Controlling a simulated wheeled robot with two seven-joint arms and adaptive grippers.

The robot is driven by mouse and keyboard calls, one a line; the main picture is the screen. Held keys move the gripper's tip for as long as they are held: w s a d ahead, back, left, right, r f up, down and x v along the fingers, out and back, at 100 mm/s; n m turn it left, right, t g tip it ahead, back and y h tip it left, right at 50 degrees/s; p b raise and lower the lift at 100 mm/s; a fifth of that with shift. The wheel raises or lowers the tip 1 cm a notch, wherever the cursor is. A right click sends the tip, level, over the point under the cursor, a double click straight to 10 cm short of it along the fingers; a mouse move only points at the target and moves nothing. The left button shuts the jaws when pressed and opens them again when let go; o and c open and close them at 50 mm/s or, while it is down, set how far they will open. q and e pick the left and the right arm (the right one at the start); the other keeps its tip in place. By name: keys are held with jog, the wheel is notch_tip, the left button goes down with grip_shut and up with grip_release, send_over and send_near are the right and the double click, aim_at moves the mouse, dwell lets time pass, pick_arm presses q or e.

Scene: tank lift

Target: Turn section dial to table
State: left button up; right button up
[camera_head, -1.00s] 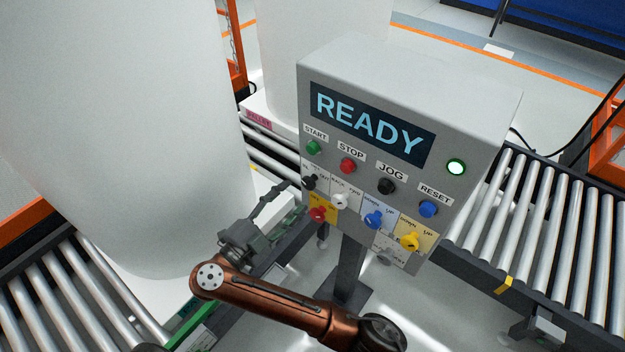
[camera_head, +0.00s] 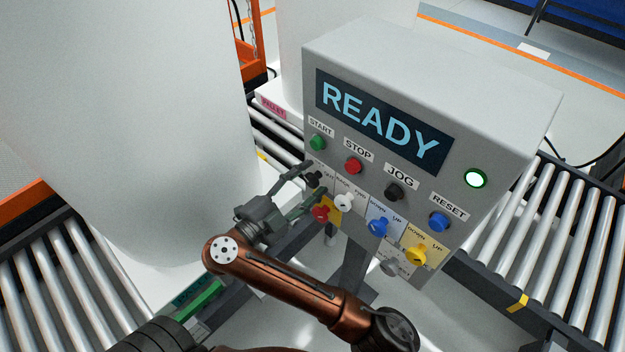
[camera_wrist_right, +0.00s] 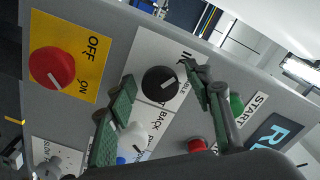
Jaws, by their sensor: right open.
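The grey control panel (camera_head: 500,110) carries several small dials: black (camera_head: 313,180), white (camera_head: 344,202), blue (camera_head: 378,226), yellow (camera_head: 416,254), red (camera_head: 321,213) and grey (camera_head: 391,267). I cannot read which label names the section. My right gripper (camera_head: 315,185) is at the panel's left edge, by the black dial. In the right wrist view its open fingers (camera_wrist_right: 159,74) lie on either side of the black dial (camera_wrist_right: 160,83), with gaps visible. The white dial (camera_wrist_right: 131,136) and red dial (camera_wrist_right: 52,68) are beside the left finger. My left gripper is out of view.
The panel screen (camera_head: 380,122) reads READY, and a green lamp (camera_head: 475,178) is lit. Push buttons sit in a row above the dials. A large white tank (camera_head: 120,110) stands close on the left. Roller conveyors (camera_head: 540,235) run on both sides.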

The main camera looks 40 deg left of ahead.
jog(key=shift+c, duration=0.6)
jog(key=c, duration=1)
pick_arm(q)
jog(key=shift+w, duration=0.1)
pick_arm(e)
jog(key=shift+c, duration=0.2)
